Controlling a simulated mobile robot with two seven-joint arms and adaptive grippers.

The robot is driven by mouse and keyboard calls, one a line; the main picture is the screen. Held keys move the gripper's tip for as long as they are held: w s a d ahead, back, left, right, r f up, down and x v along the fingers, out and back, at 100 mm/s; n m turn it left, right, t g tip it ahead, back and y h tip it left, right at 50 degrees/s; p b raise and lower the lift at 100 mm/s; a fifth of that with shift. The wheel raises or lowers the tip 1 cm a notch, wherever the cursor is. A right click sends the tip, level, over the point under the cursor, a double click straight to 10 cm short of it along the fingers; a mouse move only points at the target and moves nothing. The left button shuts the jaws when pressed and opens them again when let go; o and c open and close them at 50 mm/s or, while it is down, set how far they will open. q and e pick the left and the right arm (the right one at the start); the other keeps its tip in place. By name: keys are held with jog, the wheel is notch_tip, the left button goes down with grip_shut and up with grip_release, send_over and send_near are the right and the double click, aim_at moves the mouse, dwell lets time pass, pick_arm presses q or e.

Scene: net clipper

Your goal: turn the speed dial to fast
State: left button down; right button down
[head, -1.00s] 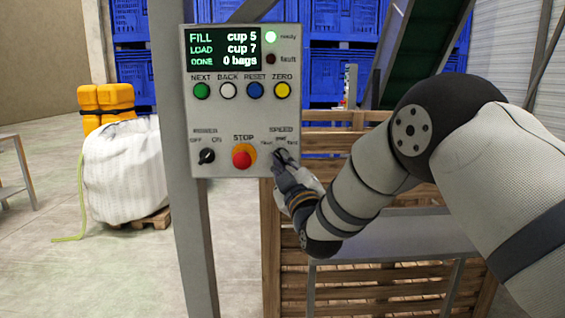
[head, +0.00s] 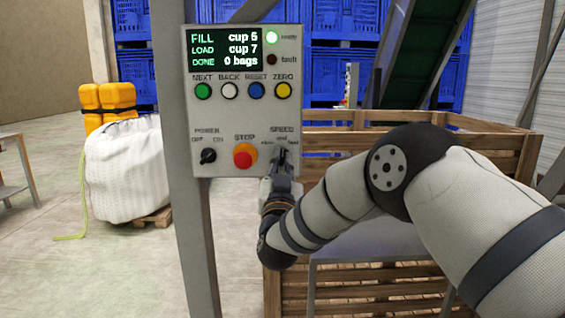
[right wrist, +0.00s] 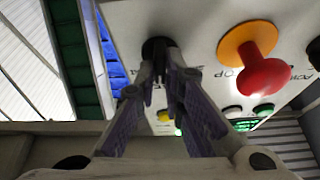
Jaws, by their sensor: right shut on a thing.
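The grey control panel (head: 225,110) carries the speed dial at its lower right, under the SPEED label with slow, mid and fast marks. My right gripper (head: 281,160) comes up from below and covers most of the dial in the head view. In the right wrist view, its fingertips (right wrist: 162,62) are shut on the dark speed dial (right wrist: 156,46). The fingers hide the dial's pointer, so I cannot tell which mark it faces. My left gripper is not in view.
The red stop button (head: 244,156) sticks out just left of the speed dial, with the black power switch (head: 208,156) beyond it. A wooden crate (head: 470,142) stands behind my right arm.

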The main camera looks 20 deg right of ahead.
jog(key=m+h, duration=0.1)
jog(key=m, duration=0.2)
jog(key=m+g+h, duration=0.1)
jog(key=m, duration=0.2)
jog(key=shift+g+h, duration=0.3)
jog(key=shift+h, duration=0.1)
jog(key=shift+a+m+g+h, duration=0.1)
jog(key=shift+m+g+h, duration=0.25)
jog(key=shift+m, duration=0.8)
jog(key=shift+m+g+h, duration=0.25)
jog(key=shift+m+g, duration=0.2)
jog(key=shift+m, duration=1)
jog(key=c, duration=1.7)
grip_release()
jog(key=v, duration=1.2)
jog(key=shift+a, duration=0.1)
